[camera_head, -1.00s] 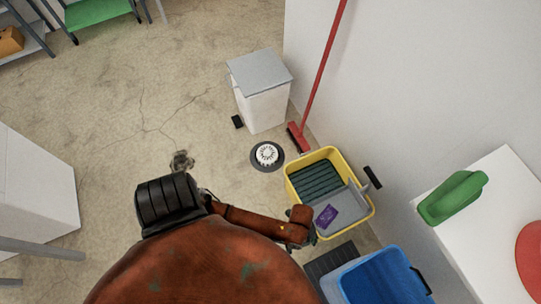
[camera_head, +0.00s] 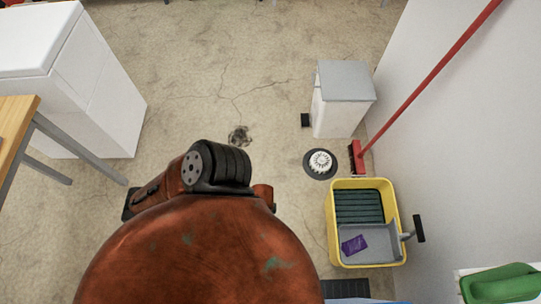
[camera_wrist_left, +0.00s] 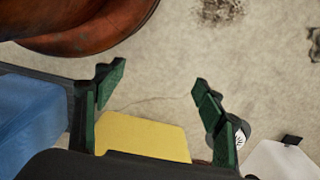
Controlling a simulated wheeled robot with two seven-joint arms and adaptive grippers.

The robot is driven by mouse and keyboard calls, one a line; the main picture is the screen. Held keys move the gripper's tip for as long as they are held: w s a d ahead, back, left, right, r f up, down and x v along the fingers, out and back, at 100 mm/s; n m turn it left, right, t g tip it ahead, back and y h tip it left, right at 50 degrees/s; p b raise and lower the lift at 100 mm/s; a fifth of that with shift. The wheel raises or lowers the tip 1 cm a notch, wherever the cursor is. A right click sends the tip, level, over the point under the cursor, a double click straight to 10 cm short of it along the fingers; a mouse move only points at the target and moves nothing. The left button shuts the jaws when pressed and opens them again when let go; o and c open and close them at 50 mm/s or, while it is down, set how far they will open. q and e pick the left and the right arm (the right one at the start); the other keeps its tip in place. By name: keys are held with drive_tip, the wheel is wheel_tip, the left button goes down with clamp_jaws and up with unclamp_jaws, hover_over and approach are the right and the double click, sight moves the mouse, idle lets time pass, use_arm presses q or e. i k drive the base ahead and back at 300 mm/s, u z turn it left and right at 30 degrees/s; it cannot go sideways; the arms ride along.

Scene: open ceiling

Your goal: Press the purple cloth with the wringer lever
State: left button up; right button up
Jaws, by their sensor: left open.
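The yellow mop bucket (camera_head: 331,222) stands on the floor at the right in the head view. The purple cloth (camera_head: 354,245) lies in the grey wringer tray (camera_head: 380,246) at its near end. The wringer lever (camera_head: 419,228), with a black grip, sticks out on the bucket's right side. In the left wrist view my left gripper (camera_wrist_left: 156,84) is open and empty, its green-padded fingers apart. A yellow surface, likely the bucket's side (camera_wrist_left: 142,137), shows low between them; cloth and lever are not visible there. My right gripper is not in view.
A red broom (camera_head: 430,85) leans on the wall behind the bucket. A grey-lidded white bin (camera_head: 340,110) and a round floor fitting (camera_head: 319,162) stand nearby. A blue container (camera_wrist_left: 28,125) is at the left wrist view's left.

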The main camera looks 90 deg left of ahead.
sight(396, 241)
drive_tip(key=z, duration=0.05)
drive_tip(key=k, duration=1.15)
drive_tip(key=u, duration=0.55)
drive_tip(key=i, duration=0.8)
drive_tip(key=z, duration=0.05)
